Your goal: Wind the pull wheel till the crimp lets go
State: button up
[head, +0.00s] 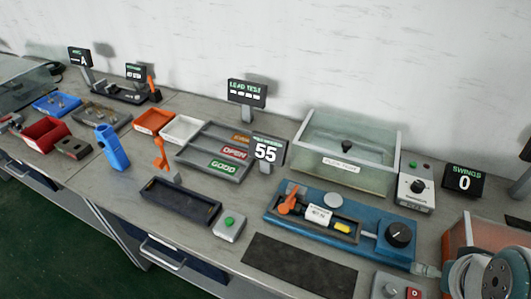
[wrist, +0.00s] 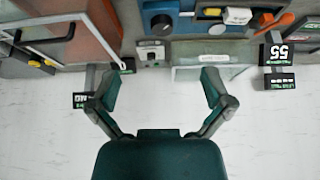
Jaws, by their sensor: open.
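A black round knob (head: 400,234), which looks like the pull wheel, sits at the right end of a blue fixture (head: 290,220). The fixture bears a white labelled block (head: 319,214), a yellow piece (head: 342,228) and an orange lever (head: 290,203). Whether a crimp is held there is too small to tell. My gripper (wrist: 163,80) is open and empty in the wrist view, apart from the knob, with the white wall behind it. I cannot make out the gripper in the head view.
A clear lidded box (head: 345,165) stands behind the fixture. A grey control box (head: 416,188) and a SWINGS display (head: 464,181) reading 0 stand to its right. A display (head: 266,150) reads 55. An orange cabinet (head: 462,235) is at far right. A dark mat (head: 298,268) lies bare in front.

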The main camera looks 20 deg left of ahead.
dwell(0.4)
jog(key=n+g+h, duration=0.5)
jog(key=n, duration=1.4)
send_over(400, 231)
jog(key=a, duration=0.4)
notch_tip(400, 231, down, 12)
jog(key=x, duration=1.1)
jog(key=shift+s+a+f, duration=0.2)
jog(key=shift+s+a, duration=0.05)
jog(key=shift+a, duration=0.05)
jog(key=c, duration=0.8)
